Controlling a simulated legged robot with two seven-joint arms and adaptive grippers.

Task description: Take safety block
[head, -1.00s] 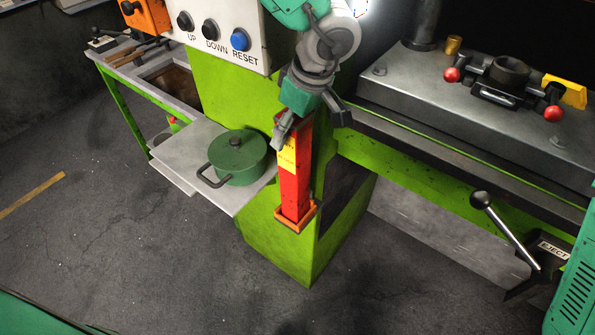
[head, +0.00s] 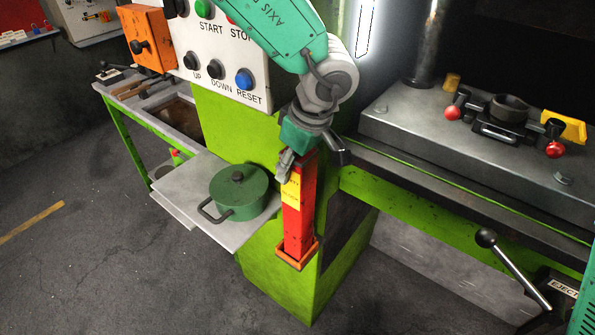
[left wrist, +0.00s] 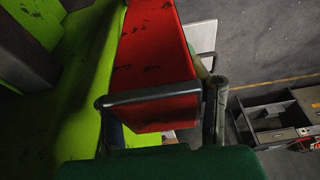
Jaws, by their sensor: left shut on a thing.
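The safety block is a tall red bar (head: 306,205) with yellow labels on its left face. It stands upright at the corner of the green press frame, its lower end in an orange holder (head: 297,258). My left gripper (head: 303,166) is at the block's upper end, coming from above, and is shut on it. In the left wrist view the red block (left wrist: 155,60) fills the upper middle, with a dark finger bar (left wrist: 150,96) across it. The far finger is partly hidden in the head view. My right gripper does not show.
A green lidded pot (head: 238,192) stands on a grey shelf (head: 180,190) left of the block. The control panel (head: 222,55) is above. The press bed (head: 440,140) with red-knobbed tooling is at the right. An eject lever (head: 512,268) stands at the lower right. Floor at the left is open.

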